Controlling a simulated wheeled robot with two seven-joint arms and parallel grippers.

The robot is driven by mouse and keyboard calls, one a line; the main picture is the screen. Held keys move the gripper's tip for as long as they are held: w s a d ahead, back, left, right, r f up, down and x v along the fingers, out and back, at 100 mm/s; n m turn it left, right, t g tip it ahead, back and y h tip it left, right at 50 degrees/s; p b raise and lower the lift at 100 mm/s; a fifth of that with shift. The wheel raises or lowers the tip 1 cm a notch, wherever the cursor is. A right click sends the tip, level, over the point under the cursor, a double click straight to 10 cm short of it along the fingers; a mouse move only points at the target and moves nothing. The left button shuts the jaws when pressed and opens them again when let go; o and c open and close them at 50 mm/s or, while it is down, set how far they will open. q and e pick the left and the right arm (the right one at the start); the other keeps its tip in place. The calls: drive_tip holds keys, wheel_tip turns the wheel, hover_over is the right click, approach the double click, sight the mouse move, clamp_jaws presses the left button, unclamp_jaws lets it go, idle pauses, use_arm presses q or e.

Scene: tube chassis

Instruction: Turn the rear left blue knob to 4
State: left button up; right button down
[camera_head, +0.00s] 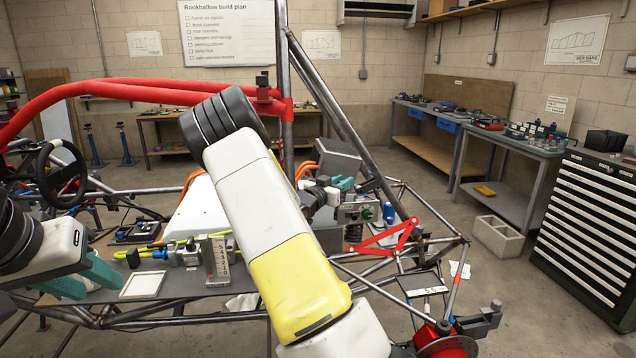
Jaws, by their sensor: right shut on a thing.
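My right gripper (346,183) shows its teal fingers beyond my large white and yellow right arm, among dark parts at the rear of the tube chassis. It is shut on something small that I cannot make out. A blue cylinder (388,212) stands lower right of it, apart from the fingers; whether it belongs to the blue knob is unclear. No knob setting is readable there. My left gripper (82,284) is at the lower left, its teal fingers spread and empty.
A plate marked with numbers (218,262) stands on the grey chassis tray, near a white square frame (143,284). A steering wheel (62,174) is at left.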

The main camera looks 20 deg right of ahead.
drive_tip(key=shift+s+d+r+n+t+y, duration=0.1)
drive_tip(key=shift+d+n+t+y, duration=0.05)
drive_tip(key=shift+n+t+y, duration=1.15)
drive_tip(key=shift+n+t, duration=0.1)
drive_tip(key=shift+t, duration=0.4)
drive_tip(key=c, duration=1.2)
unclamp_jaws()
drive_tip(key=shift+a, duration=0.2)
drive_tip(key=v, duration=0.7)
drive_tip(key=shift+s+a, duration=0.25)
